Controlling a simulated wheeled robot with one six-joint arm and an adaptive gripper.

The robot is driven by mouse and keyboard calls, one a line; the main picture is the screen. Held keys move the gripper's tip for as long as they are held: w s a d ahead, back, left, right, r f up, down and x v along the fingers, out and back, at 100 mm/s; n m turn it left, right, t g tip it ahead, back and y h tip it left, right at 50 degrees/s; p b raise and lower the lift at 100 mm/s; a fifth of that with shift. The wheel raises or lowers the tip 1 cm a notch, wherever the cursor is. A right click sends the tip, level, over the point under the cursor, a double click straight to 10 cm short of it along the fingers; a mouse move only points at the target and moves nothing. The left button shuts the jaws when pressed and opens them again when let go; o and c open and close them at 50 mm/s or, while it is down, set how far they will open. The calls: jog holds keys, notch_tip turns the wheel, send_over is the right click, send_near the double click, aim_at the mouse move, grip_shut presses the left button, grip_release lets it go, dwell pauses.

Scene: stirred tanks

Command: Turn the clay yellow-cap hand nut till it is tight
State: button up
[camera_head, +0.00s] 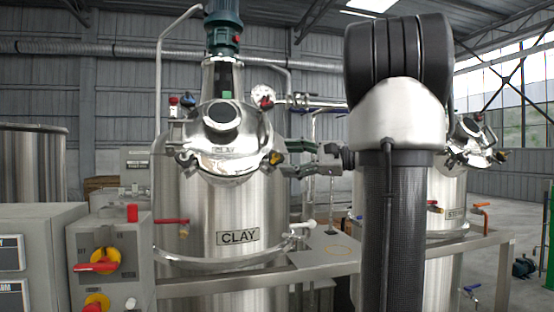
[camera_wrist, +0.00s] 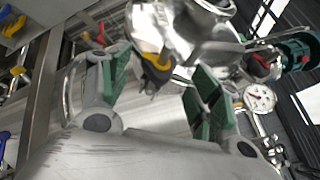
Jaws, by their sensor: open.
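The clay tank (camera_head: 225,205) is a steel vessel with a CLAY label (camera_head: 238,237). Its yellow-cap hand nut (camera_head: 277,158) is a dark knob with a yellow top at the right front of the lid rim. My gripper (camera_head: 291,158) is just right of that nut, with green-padded fingers pointing at it. In the wrist view, the yellow-cap nut (camera_wrist: 157,67) shows between the two parted pads of my gripper (camera_wrist: 160,86), with a gap on each side. Neither pad visibly touches it. The nut's thread and seat are hard to make out.
Other hand nuts and a lid port (camera_head: 221,116) crowd the clay lid. A pressure gauge (camera_wrist: 259,97) and teal motor (camera_wrist: 298,50) are close on the right in the wrist view. A second tank (camera_head: 440,210) stands behind my arm. A control box (camera_head: 108,255) is at lower left.

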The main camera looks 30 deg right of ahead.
aim_at(280, 158)
jog(key=x, duration=0.4)
jog(key=shift+w+a, duration=0.1)
jog(key=c, duration=1)
jog(key=shift+c, duration=0.2)
jog(key=shift+f+m+t+h, duration=0.1)
jog(key=shift+m+t+h, duration=0.8)
jog(key=shift+m+t, duration=0.75)
jog(key=shift+f+m+t+h, duration=0.1)
jog(key=shift+m+t+h, duration=0.8)
jog(key=shift+m+t, duration=0.7)
jog(key=shift+m, duration=0.55)
